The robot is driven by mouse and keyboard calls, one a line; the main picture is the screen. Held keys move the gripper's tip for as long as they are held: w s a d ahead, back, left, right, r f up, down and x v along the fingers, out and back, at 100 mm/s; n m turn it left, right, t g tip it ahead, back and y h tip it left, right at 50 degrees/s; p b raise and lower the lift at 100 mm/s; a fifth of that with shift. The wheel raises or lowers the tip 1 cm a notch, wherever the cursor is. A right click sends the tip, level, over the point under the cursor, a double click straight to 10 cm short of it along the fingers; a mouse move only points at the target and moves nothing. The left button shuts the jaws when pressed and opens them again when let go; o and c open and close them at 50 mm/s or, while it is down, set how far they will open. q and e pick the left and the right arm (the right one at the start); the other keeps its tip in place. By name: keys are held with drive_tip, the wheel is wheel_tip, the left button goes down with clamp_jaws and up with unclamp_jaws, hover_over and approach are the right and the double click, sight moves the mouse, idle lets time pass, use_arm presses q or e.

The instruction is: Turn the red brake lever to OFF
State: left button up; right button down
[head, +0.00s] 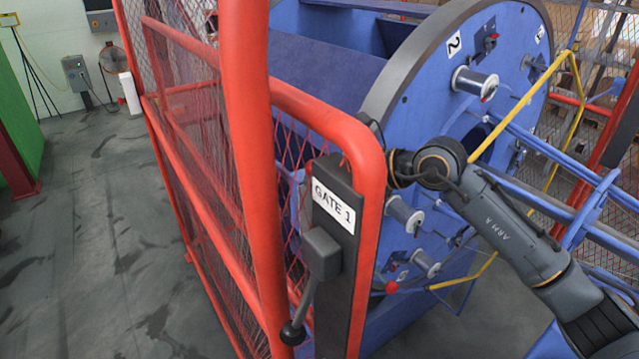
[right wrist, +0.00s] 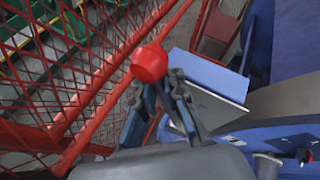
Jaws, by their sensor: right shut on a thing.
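The round red knob (right wrist: 150,64) of the brake lever shows in the right wrist view, at the tips of my right gripper (right wrist: 155,88). The gripper's dark fingers are shut on it. The lever's shaft is mostly hidden, and no ON or OFF marking is readable. In the head view my right arm comes in from the right, and its wrist end reaches just beside the red gate post; the right gripper (head: 385,168) is partly hidden there, and the red knob cannot be seen. My left gripper is in neither view.
A red mesh gate (head: 252,180) with a GATE 1 plate (head: 334,207) and a black-knobbed latch handle (head: 293,332) stands close in front. The blue strander disc (head: 430,110) with bobbins and a yellow bar (head: 520,100) are beside my arm. Floor at left is clear.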

drive_tip(key=shift+s+a+f, duration=0.25)
drive_tip(key=shift+h, duration=0.3)
drive_tip(key=c, duration=1.4)
unclamp_jaws()
drive_tip(key=shift+s+d+r, duration=0.1)
drive_tip(key=shift+s, duration=0.05)
